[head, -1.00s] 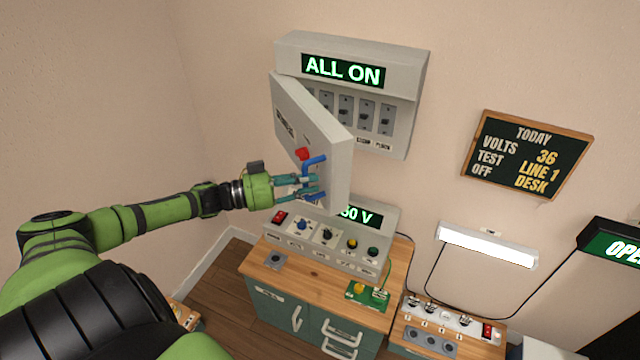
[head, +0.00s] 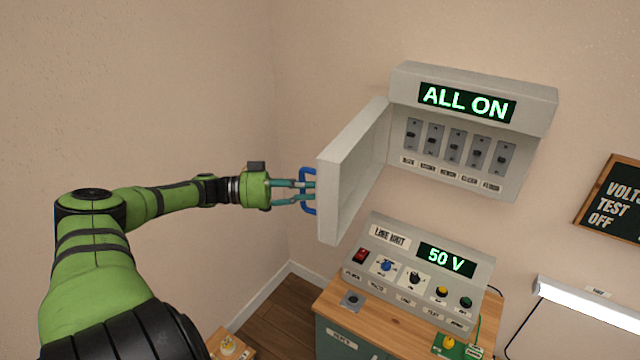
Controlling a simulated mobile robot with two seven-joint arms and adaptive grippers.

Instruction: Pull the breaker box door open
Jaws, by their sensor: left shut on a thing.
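The breaker box (head: 471,135) hangs on the wall, with a lit "ALL ON" display and a row of several switches in view. Its grey door (head: 352,170) is hinged on the left side and stands wide open, swung out toward me and to the left. A blue handle (head: 308,191) is on the door's outer face, which is mostly turned away. My left gripper (head: 305,192) is at this handle, its teal fingers shut on it. My right gripper is not in view.
Below the box, a line unit panel (head: 425,265) with a "50 V" display stands on a wooden-topped cabinet (head: 335,300). A dark sign (head: 615,200) and a white lamp (head: 590,302) are at the right. The wall left of the door is clear.

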